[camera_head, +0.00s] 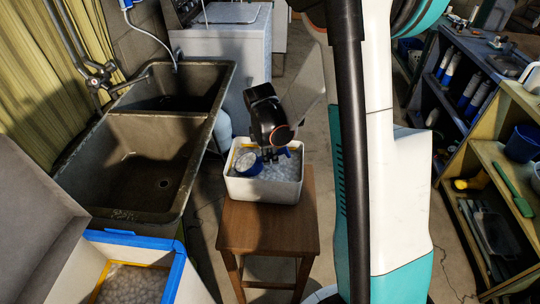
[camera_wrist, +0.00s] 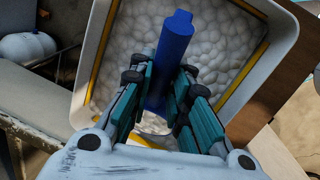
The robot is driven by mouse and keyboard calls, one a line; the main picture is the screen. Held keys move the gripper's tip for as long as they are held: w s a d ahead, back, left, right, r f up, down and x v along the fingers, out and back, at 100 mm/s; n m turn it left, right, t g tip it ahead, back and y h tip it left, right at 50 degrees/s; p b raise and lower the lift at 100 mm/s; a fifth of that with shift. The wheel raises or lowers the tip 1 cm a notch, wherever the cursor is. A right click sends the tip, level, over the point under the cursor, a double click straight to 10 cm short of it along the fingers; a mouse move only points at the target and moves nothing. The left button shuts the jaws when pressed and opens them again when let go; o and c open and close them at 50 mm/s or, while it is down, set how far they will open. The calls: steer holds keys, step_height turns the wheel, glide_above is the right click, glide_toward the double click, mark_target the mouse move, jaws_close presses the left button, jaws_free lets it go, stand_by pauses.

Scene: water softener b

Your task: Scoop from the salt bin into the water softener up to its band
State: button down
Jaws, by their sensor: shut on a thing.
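A white bin (camera_head: 283,190) with white salt pellets inside stands on a wooden stool. A yellow line runs along its inner walls; the bin also fills much of the wrist view (camera_wrist: 285,32). My gripper (camera_head: 271,152) is over the bin, shut on the blue handle of a scoop (camera_wrist: 174,45). The scoop's round blue-rimmed bowl (camera_head: 247,164) is at the bin's left side, at pellet level; how full it is I cannot tell. An open box with a blue rim (camera_head: 178,268), apparently the water softener, stands at the lower left. White pellets lie inside near its yellow band (camera_head: 104,282).
A grey raised lid (camera_head: 35,225) stands beside the blue-rimmed box. A dark double sink (camera_head: 140,165) is left of the stool (camera_head: 262,226). Shelves with tools (camera_head: 490,170) line the right side. A white appliance (camera_head: 225,60) stands behind the bin.

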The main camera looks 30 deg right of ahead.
steer(key=shift+r+p, duration=0.3)
steer(key=shift+r, duration=0.35)
steer(key=p+v, duration=0.2)
steer(key=d+p+v, duration=0.1)
steer(key=v, duration=0.2)
steer(key=w+p+v, duration=0.1)
steer(key=p+v, duration=0.1)
steer(key=v, duration=0.1)
steer(key=shift+s+d+r+p, duration=0.1)
steer(key=shift+d+r+p, duration=0.1)
steer(key=shift+r+p, duration=0.15)
steer(key=shift+f, duration=0.1)
steer(key=shift+s+d+t+y+b, duration=0.15)
steer(key=shift+t+y+b, duration=0.25)
steer(key=shift+t+y, duration=0.55)
steer(key=y+b, duration=0.1)
steer(key=y, duration=0.1)
steer(key=shift+f+m+t+y, duration=0.1)
steer(key=shift+m+t+y, duration=0.2)
steer(key=shift+t+y, duration=0.05)
